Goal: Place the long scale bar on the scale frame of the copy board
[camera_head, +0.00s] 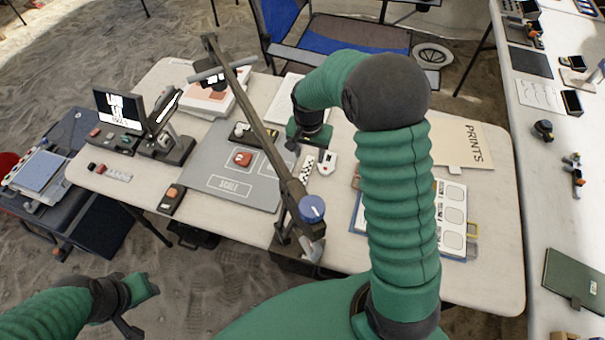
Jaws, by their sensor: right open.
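The grey copy board (205,155) lies on the white table, with its outlined scale frame (230,186) near the front edge. The frame looks empty. A black-and-white checkered bar (307,168), which looks like the long scale bar, lies at the board's right side, outside the scale frame. My right gripper (293,147) is open just above and left of this bar; its fingers are small and partly hidden by the wrist. I cannot tell whether they touch anything.
A camera stand's arm (255,115) slants over the board beside my right gripper. A red object (243,158) sits on the board. A white device (327,163) lies right of the checkered bar. A small screen (120,108) stands at left; a prints folder (462,142) lies at right.

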